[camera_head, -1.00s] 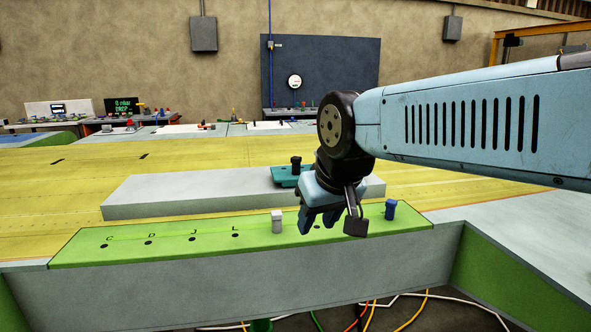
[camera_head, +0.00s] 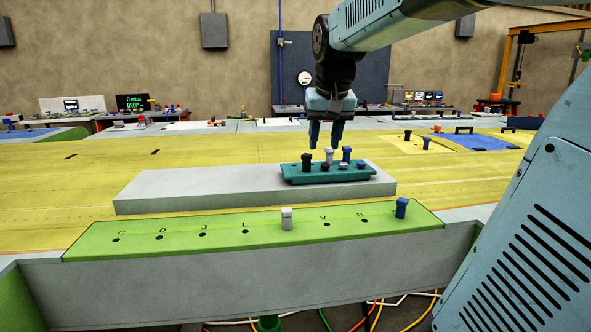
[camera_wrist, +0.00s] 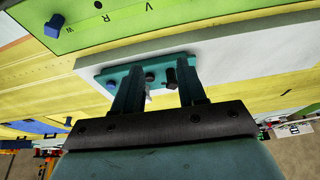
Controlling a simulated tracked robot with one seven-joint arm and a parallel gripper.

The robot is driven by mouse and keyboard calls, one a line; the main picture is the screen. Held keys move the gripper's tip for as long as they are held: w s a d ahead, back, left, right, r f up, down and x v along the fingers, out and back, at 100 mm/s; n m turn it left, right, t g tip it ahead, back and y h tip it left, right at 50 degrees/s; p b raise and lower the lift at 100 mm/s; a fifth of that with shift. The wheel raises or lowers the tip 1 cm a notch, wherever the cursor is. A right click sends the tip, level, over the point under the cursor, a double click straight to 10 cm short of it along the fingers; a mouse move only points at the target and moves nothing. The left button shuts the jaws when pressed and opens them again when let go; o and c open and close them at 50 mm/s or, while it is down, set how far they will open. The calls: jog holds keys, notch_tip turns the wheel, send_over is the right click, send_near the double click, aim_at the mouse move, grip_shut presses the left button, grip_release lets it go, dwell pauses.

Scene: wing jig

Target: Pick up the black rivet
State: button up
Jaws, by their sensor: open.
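The black rivet (camera_head: 306,162) stands upright at the left end of a teal tray (camera_head: 340,178), which lies on a long grey block. My gripper (camera_head: 326,147) is open and empty, pointing down above the tray, slightly right of the black rivet in the head view.
In front, a green strip (camera_head: 180,238) with lettered holes holds a grey rivet (camera_head: 287,219) and a blue rivet (camera_head: 401,208). The grey block (camera_head: 200,189) is bare left of the tray. Farther benches stand at the back.

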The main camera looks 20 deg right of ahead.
jog(key=w+d+r+m+g, duration=0.1)
jog(key=w+d, duration=0.2)
jog(key=w, duration=0.2)
jog(key=w+d+r+m, duration=0.1)
jog(key=w+d, duration=0.2)
jog(key=w, duration=0.3)
send_over(325, 164)
jog(key=s, duration=0.2)
jog(key=shift+h, duration=0.3)
jog(key=f, duration=0.8)
jog(key=shift+w+a, duration=0.15)
jog(key=shift+a, duration=0.25)
jog(key=shift+x, duration=2.6)
jog(key=shift+d, duration=0.15)
jog(key=shift+c, duration=0.2)
grip_shut()
